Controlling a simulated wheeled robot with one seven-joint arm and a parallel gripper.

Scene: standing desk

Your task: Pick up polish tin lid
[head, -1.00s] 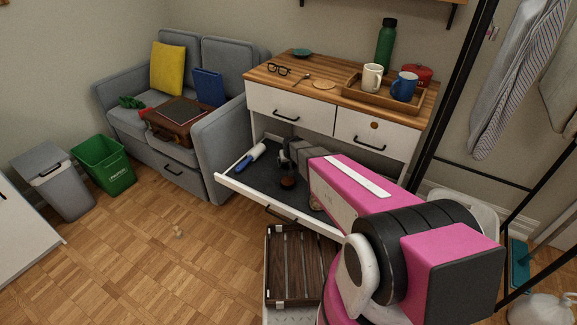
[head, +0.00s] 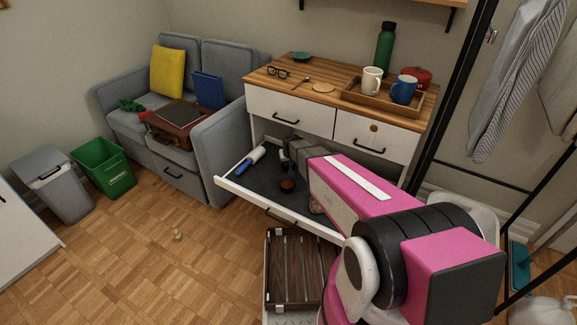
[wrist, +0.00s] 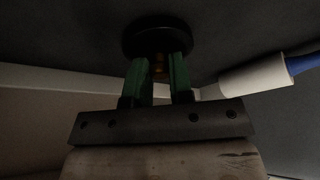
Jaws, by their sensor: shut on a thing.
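In the wrist view, the green fingers of my gripper (wrist: 159,80) are shut on a small brass-coloured part at the underside or centre of a dark round disc, which looks like the polish tin lid (wrist: 157,35). In the head view my gripper (head: 285,160) is small and dark over the open drawer, and the lid cannot be told apart from it. A small round tin with a brown top (head: 287,185) sits in the drawer (head: 262,186), just in front of the gripper.
A lint roller (head: 250,160) with a blue handle lies at the drawer's left; it also shows in the wrist view (wrist: 255,75). The wooden desk top (head: 300,75) overhangs the drawer's back. Floor at the left is mostly open.

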